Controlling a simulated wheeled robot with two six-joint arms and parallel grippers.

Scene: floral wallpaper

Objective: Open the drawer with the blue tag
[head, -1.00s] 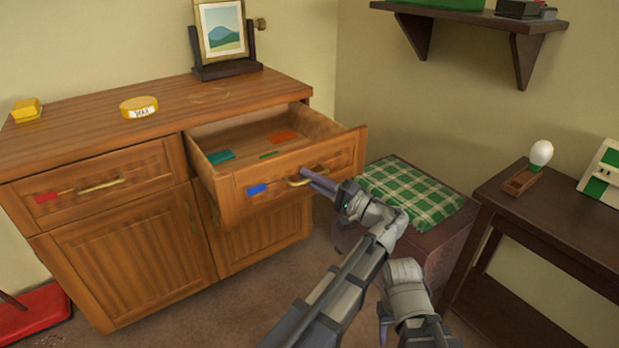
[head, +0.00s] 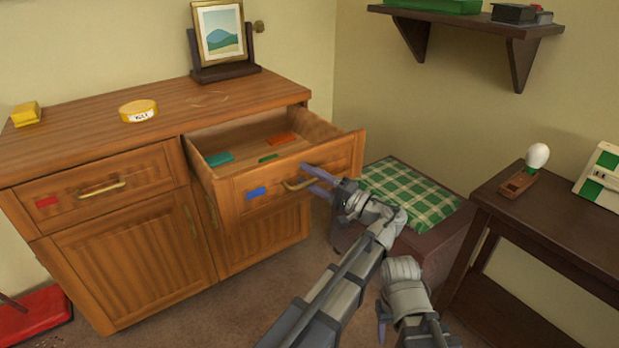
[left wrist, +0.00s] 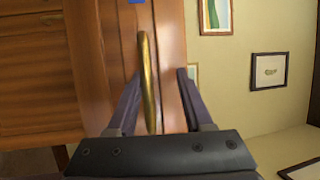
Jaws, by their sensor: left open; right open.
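The drawer with the blue tag (head: 257,193) is pulled out of the wooden cabinet (head: 130,255), and its inside shows. Its brass handle (head: 296,185) is on the front panel, right of the tag. My left gripper (head: 318,180) is open at this handle. In the left wrist view the brass handle (left wrist: 149,80) lies between the two spread fingers of my left gripper (left wrist: 157,98), with a gap to the right finger. The blue tag (left wrist: 136,2) shows at the top edge there. My right gripper (head: 382,327) is low in the head view, away from the cabinet; its fingers are partly hidden.
A shut drawer with a red tag (head: 47,202) is on the left. The open drawer holds teal (head: 219,159), orange (head: 282,139) and green flat items. A low chest with a green checked cloth (head: 410,192) stands close right of the drawer. A dark table (head: 545,215) stands further right.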

